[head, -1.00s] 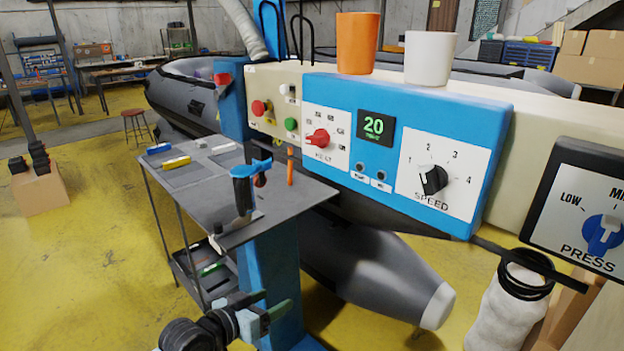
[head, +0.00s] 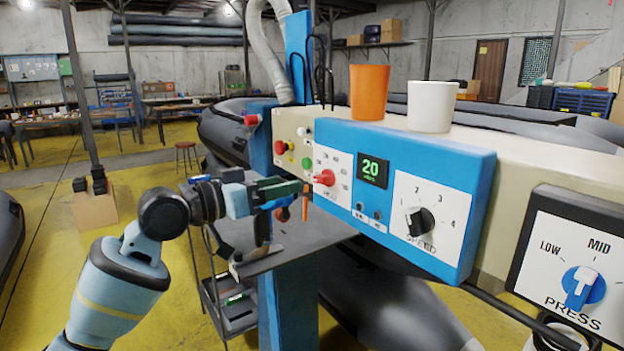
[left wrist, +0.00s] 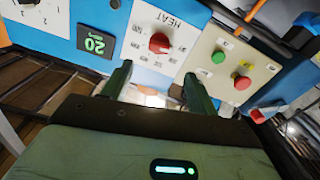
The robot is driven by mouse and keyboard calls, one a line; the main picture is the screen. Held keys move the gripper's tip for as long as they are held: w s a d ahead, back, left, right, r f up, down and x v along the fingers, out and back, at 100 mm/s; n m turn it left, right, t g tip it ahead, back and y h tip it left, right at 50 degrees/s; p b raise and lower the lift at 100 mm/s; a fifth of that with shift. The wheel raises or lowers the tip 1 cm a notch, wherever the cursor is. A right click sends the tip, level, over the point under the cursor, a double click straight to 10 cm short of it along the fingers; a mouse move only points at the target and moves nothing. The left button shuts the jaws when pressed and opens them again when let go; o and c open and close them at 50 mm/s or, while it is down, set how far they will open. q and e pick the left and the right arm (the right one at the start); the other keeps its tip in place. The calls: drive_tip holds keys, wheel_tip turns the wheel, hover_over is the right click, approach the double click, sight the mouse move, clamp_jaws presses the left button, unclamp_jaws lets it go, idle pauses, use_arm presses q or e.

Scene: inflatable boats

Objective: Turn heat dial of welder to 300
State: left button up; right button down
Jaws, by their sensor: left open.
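The welder (head: 450,175) has a blue front with a white heat panel, and its red heat dial (head: 325,178) sits left of a display reading 20. In the left wrist view the heat dial (left wrist: 159,43) shows on the panel, upside down, just beyond the fingers. The numbers around it are too small to read surely. My left gripper (head: 298,190) is in front of the machine, left of the heat dial and slightly below it. In the left wrist view its two green fingers (left wrist: 158,92) are apart with nothing between them. My right gripper is not in view.
The speed dial (head: 420,221) and press dial (head: 582,287) are to the right. An orange cup (head: 369,92) and a white cup (head: 432,106) stand on top. A red and a green button (left wrist: 218,57) are beside the heat panel. A grey table (head: 300,245) is below.

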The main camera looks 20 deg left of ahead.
sight(318, 177)
use_arm(q)
drive_tip(key=x, duration=0.6)
drive_tip(key=shift+w+d+r+p, duration=0.1)
drive_tip(key=shift+w+d+p, duration=0.1)
drive_tip(key=shift+p, duration=0.1)
drive_tip(key=shift+w+d, duration=0.35)
drive_tip(key=shift+w, duration=0.15)
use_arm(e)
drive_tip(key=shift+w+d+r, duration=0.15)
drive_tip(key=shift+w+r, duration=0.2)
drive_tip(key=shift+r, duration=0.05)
use_arm(q)
drive_tip(key=shift+c, duration=0.5)
drive_tip(key=c, duration=0.9)
drive_tip(key=shift+m, duration=0.3)
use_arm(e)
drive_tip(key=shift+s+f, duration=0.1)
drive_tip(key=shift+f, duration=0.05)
use_arm(q)
drive_tip(key=m+b, duration=0.1)
drive_tip(key=m, duration=0.3)
drive_tip(key=shift+s, duration=0.1)
drive_tip(key=shift+d+m+b, duration=0.15)
drive_tip(key=shift+m+b, duration=0.15)
drive_tip(key=shift+m, duration=1.3)
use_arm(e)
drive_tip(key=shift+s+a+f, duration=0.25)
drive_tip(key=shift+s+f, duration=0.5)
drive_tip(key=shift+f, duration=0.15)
